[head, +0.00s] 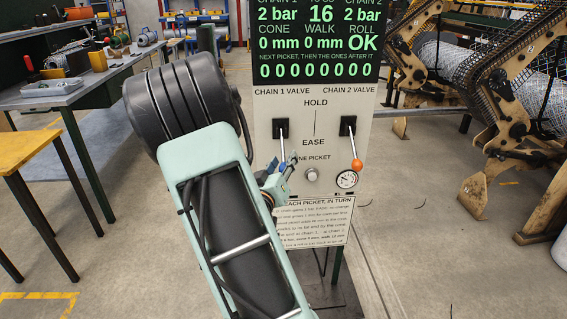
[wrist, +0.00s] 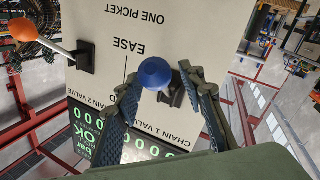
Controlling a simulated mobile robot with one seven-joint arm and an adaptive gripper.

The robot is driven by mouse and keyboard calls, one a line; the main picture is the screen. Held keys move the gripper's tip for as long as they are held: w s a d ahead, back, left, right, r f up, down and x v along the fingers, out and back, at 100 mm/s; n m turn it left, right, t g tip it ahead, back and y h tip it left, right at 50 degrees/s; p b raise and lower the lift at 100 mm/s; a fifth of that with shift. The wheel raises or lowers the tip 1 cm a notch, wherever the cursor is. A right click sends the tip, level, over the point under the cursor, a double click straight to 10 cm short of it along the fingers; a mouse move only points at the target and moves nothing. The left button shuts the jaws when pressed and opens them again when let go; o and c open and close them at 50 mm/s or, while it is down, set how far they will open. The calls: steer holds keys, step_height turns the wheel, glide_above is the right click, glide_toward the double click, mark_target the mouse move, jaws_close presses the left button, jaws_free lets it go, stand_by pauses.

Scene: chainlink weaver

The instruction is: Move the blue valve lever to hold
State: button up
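The blue valve lever is the chain 1 valve, on the left of the cream panel (head: 295,105). Its dark slot and shaft (head: 281,140) show in the head view, pointing down toward the EASE side, away from HOLD. Its blue knob (wrist: 155,73) is clear in the wrist view, where the panel appears upside down. In the head view the knob is hard to separate from the fingers. My gripper (head: 281,173) is open below the lever; its fingers lie either side of the knob in the wrist view (wrist: 163,78). I cannot tell whether they touch it.
The orange-knobbed chain 2 lever (head: 356,163) is to the right, also pointing down. A round knob (head: 312,174) and a gauge (head: 346,179) sit below. A green display (head: 315,40) is above, an instruction sheet (head: 312,222) below. The weaving machine (head: 500,110) stands at the right.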

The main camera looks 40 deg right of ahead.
steer(key=shift+w+d, duration=0.35)
steer(key=shift+d, duration=0.1)
jaws_close()
steer(key=shift+s, duration=0.1)
